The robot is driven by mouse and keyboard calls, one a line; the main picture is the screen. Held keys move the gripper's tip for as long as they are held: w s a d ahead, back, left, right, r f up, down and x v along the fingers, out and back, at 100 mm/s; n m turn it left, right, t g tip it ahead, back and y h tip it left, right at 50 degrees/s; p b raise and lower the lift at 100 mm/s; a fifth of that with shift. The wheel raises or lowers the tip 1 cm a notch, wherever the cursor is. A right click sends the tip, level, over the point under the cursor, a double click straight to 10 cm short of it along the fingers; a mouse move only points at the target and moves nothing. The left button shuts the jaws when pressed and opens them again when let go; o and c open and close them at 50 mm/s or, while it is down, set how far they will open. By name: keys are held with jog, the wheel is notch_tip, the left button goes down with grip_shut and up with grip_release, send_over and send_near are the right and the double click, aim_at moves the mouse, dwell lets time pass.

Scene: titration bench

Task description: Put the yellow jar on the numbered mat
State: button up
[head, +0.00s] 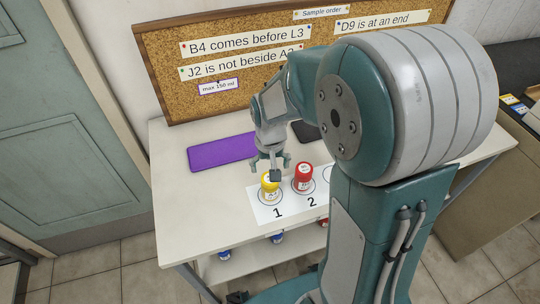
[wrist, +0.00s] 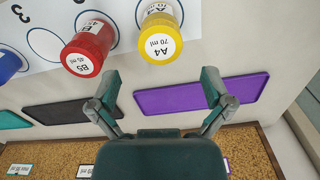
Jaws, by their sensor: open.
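The yellow jar (head: 270,187) stands upright on the numbered mat (head: 262,214), on the circle above number 1. In the wrist view the yellow jar (wrist: 160,40) shows a white lid label reading 70 ml. My gripper (head: 271,165) is open and empty, just behind and above the yellow jar. In the wrist view my gripper's fingers (wrist: 160,80) are spread wide, with the jar beyond their tips and apart from them. The red jar (head: 303,177) stands on the circle at number 2; its label reads B5, 45 ml.
A blue jar (wrist: 9,66) stands near number 3. A purple tray (head: 222,152) lies empty behind the mat, with a black tray (wrist: 72,112) and a green tray (wrist: 12,121) beside it. A cork board (head: 245,85) stands at the table's back. Jars sit on the lower shelf.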

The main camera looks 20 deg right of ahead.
notch_tip(320, 180, up, 4)
jog(key=shift+r, duration=0.1)
jog(key=s+r+n+t, duration=0.1)
jog(key=s+r+t, duration=0.4)
jog(key=s+r, duration=0.8)
jog(key=shift+s+n+t, duration=0.3)
jog(key=shift+s+n, duration=0.1)
jog(key=shift+s, duration=0.25)
